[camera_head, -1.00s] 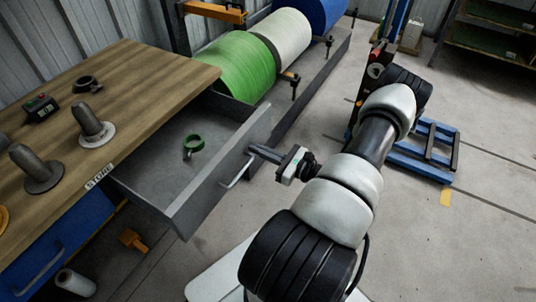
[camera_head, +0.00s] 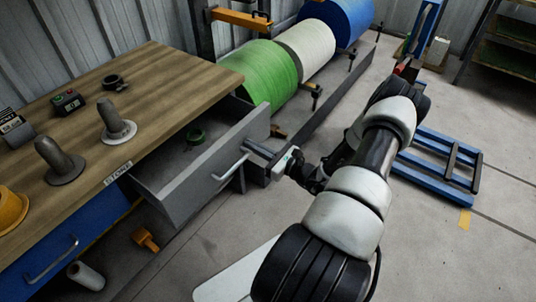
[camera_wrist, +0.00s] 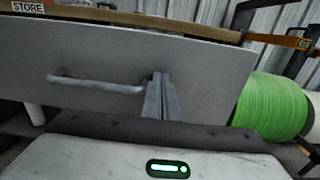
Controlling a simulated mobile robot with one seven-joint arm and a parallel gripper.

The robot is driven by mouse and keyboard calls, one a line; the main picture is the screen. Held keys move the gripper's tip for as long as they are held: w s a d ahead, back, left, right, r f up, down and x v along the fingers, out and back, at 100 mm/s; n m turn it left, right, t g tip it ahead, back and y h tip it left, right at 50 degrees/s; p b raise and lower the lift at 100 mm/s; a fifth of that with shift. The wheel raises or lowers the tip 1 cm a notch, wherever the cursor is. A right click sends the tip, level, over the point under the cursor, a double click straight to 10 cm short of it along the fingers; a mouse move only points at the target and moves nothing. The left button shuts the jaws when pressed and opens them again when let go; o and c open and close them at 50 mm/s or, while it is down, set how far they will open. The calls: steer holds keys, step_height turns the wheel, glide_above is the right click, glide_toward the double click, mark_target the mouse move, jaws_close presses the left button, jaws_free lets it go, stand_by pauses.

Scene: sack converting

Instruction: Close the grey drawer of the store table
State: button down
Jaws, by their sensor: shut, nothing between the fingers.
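The grey drawer (camera_head: 185,185) of the store table (camera_head: 150,85) stands partly out from under the wooden top.
A blue drawer (camera_head: 60,250) with a handle is at the lower left. An orange object (camera_head: 145,240) and a white roll (camera_head: 86,275) are on the floor. Green (camera_head: 262,75) and white (camera_head: 308,48) rolls stand behind the drawer. A blue pallet frame (camera_head: 440,165) lies to the right.

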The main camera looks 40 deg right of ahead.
steer(key=b+x, duration=0.2)
steer(key=x, duration=1.5)
steer(key=shift+w+a+f, duration=0.1)
steer(key=shift+w, duration=0.2)
steer(key=shift+w+a, duration=0.1)
steer(key=shift+w, duration=0.2)
